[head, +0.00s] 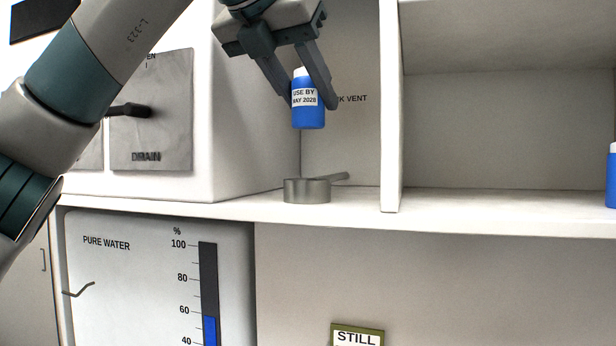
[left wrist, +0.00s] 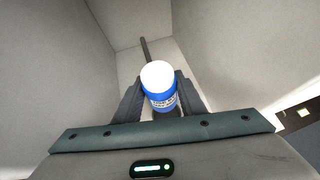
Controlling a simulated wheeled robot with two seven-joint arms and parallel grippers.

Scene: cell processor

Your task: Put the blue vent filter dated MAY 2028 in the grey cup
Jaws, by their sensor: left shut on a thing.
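The blue vent filter (head: 308,112) has a white cap and a label reading USE BY MAY 2028. My left gripper (head: 303,92) is shut on it and holds it upright in the air. The filter also shows between the fingers in the left wrist view (left wrist: 158,82). The grey cup (head: 307,191), low and round with a handle pointing back right, sits on the shelf below the filter, with a clear gap between them. In the left wrist view the filter hides most of the cup. My right gripper is in neither view.
A shelf divider (head: 390,120) stands right of the cup. Another blue bottle-shaped object (head: 611,180) is cut off at the right edge. A white cabinet with a DRAIN panel (head: 150,125) stands left. The shelf between divider and right object is clear.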

